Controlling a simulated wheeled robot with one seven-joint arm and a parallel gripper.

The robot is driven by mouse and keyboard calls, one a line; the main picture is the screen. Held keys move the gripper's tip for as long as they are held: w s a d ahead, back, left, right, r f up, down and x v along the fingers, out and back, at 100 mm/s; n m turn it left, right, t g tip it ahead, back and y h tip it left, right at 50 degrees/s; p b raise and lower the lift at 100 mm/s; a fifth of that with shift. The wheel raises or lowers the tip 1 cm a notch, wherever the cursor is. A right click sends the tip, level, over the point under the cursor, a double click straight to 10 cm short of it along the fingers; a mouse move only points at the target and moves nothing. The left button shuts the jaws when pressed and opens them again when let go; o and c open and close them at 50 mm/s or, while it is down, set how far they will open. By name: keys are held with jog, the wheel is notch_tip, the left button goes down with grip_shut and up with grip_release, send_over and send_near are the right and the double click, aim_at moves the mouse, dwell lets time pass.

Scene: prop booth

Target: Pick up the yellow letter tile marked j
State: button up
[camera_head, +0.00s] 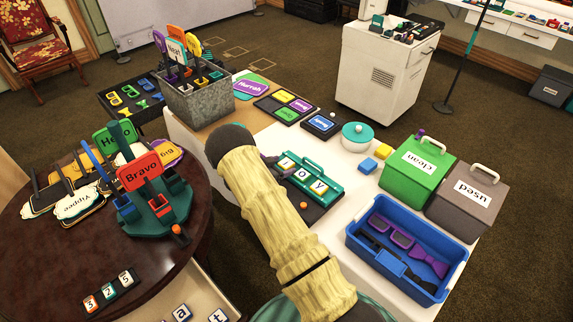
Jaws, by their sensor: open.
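A teal rack (326,178) on the white table, just right of my arm, holds a row of letter tiles that seems to read j, o, y. The leftmost tile (287,162) looks like the j, with a pale face and a yellowish edge. It is small, and its letter is hard to read. The o tile (303,173) and the y tile (319,187) sit beside it. My arm, in a tan ribbed cover, reaches up from the bottom and hides the area left of the rack.
A blue bin (352,243) with purple items stands right of the rack, with a green box (412,180) and grey box (465,205) behind. A teal-lidded pot (357,136) stands beyond the rack. A dark round table (50,265) with signs is at left.

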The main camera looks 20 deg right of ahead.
jog(key=c, duration=1.1)
jog(key=shift+o, duration=0.2)
jog(key=shift+r, duration=0.1)
notch_tip(320, 180, up, 10)
jog(key=shift+b, duration=0.4)
